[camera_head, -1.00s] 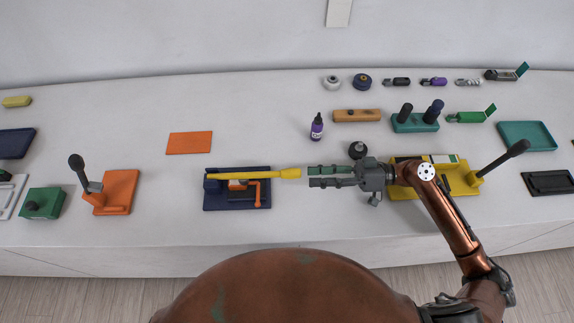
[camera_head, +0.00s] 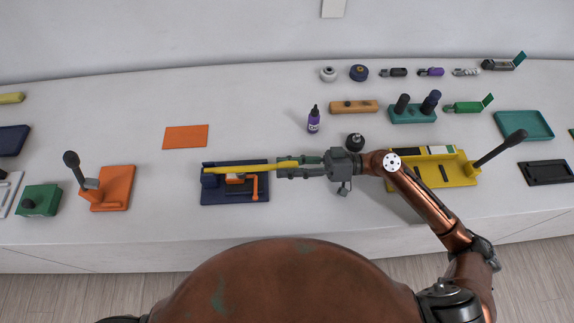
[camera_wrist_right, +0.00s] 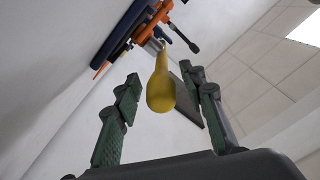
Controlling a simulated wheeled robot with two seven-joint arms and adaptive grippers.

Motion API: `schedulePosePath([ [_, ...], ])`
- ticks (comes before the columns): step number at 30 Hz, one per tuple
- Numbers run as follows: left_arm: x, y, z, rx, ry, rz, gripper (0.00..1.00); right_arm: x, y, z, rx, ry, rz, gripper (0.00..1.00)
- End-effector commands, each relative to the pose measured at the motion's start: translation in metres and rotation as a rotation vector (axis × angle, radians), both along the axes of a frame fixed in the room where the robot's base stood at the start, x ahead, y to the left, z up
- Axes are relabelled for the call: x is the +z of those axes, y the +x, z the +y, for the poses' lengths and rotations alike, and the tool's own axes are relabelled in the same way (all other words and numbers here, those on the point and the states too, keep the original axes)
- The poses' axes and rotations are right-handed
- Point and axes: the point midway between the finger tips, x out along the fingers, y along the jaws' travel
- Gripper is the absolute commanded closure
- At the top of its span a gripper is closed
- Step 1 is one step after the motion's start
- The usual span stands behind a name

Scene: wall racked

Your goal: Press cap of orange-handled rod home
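A dark blue fixture (camera_head: 218,193) lies on the table left of centre. It carries an orange crank-shaped handle (camera_head: 254,188) and a long yellow rod (camera_head: 245,169) along its back side. The rod's yellow rounded end shows large in the right wrist view (camera_wrist_right: 161,88), with the fixture (camera_wrist_right: 122,30) and orange handle (camera_wrist_right: 145,28) behind it. My right gripper (camera_head: 282,167) points left at the rod's end. Its green fingers are open, one on each side of the rounded end, with gaps visible in the wrist view (camera_wrist_right: 163,95). I cannot tell which part is the cap. My left gripper is not in view.
An orange base with a dark lever (camera_head: 108,190) stands left of the fixture. A yellow base with a lever (camera_head: 457,172) is under and right of my right arm. A black round object (camera_head: 355,142) and a purple bottle (camera_head: 313,120) stand behind the gripper.

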Motion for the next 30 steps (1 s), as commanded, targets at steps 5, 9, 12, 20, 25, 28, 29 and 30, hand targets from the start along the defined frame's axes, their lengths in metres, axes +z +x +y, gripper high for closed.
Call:
schedulePosePath([
  [5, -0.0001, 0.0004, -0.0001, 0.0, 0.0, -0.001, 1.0, 0.0001, -0.0001, -0.0006, -0.001, -0.001, 0.0, 0.7],
  [9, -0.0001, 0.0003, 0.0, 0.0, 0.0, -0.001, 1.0, 0.0001, -0.0001, -0.0008, -0.001, 0.0, 0.0, 0.8],
  [12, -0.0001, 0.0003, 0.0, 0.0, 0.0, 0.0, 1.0, 0.0, 0.0, -0.0009, -0.001, 0.0, 0.0, 0.87],
  [20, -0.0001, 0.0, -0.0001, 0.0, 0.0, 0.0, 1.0, -0.0002, 0.0003, -0.0012, -0.002, 0.0, 0.0, 1.0],
  [25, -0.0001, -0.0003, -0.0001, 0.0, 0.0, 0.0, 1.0, -0.0004, 0.0006, -0.0014, -0.003, -0.001, 0.0, 1.0],
  [28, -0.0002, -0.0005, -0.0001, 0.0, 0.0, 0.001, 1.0, -0.0005, 0.0007, -0.0014, -0.003, -0.001, 0.0, 1.0],
  [29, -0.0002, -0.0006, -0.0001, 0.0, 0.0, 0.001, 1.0, -0.0005, 0.0007, -0.0015, -0.004, -0.001, 0.0, 1.0],
  [30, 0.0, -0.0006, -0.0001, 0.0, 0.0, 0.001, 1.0, -0.0004, 0.0008, -0.0014, -0.004, -0.001, 0.0, 1.0],
])
